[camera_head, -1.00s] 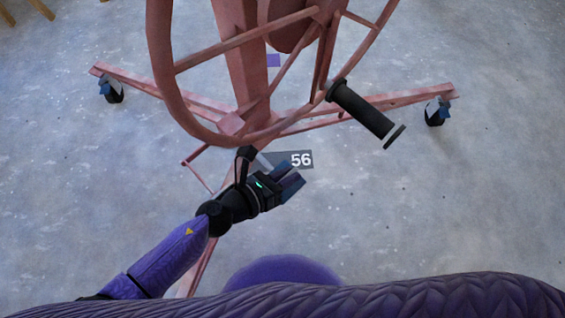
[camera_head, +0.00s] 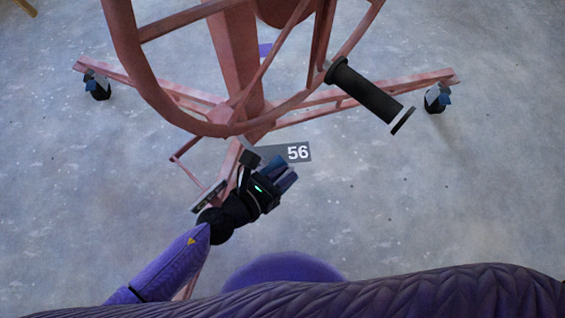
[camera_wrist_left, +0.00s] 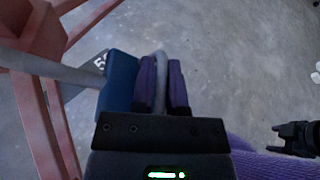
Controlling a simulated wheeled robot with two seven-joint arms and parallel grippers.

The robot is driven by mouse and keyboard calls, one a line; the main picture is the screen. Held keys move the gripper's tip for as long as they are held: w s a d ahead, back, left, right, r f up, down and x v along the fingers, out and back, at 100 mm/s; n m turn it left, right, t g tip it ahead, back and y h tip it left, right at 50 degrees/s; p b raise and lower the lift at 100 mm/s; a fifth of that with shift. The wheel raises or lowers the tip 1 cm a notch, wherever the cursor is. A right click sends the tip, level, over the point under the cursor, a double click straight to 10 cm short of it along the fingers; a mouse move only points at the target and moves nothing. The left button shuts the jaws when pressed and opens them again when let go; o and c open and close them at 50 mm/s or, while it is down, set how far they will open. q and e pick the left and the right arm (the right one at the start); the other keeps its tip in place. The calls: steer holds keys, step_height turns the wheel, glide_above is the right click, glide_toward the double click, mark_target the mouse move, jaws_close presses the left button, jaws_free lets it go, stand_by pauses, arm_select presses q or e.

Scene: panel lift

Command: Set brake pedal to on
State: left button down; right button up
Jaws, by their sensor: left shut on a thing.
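The pink lift frame (camera_head: 232,70) stands on the floor in the head view. My left gripper (camera_head: 281,172) is low in front of its mast, beside its front leg. In the left wrist view its purple fingers are closed around a thin grey bar (camera_wrist_left: 161,82) that looks like the brake pedal. A blue block (camera_wrist_left: 119,82) sits just left of the fingers, and a long grey rod (camera_wrist_left: 50,67) runs to it from the left. How the bar, block and rod join is hidden. A dark gripper, seemingly my right one (camera_wrist_left: 298,138), shows small at the right edge; its opening is unclear.
A large pink wheel rim (camera_head: 135,75) with a black handle (camera_head: 365,90) overhangs the gripper. Legs with blue-topped casters (camera_head: 98,85) (camera_head: 437,97) spread left and right. A grey plate marked 56 (camera_head: 298,152) lies beyond the fingers. The floor to the right is clear.

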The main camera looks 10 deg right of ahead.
arm_select(q)
steer(key=shift+s+d+f, duration=0.1)
steer(key=shift+s+d, duration=0.05)
steer(key=shift+d, duration=0.05)
steer(key=c, duration=0.7)
jaws_free()
steer(key=shift+d, duration=0.1)
arm_select(e)
steer(key=shift+d+f, duration=0.1)
arm_select(q)
steer(key=shift+a, duration=0.3)
steer(key=p+v, duration=0.2)
steer(key=v, duration=0.7)
steer(key=shift+a, duration=0.15)
arm_select(e)
steer(key=s, duration=0.2)
steer(key=s+f, duration=0.1)
steer(key=s, duration=0.2)
steer(key=shift+s+f, duration=0.25)
steer(key=shift+s, duration=0.1)
arm_select(q)
steer(key=shift+s, duration=0.1)
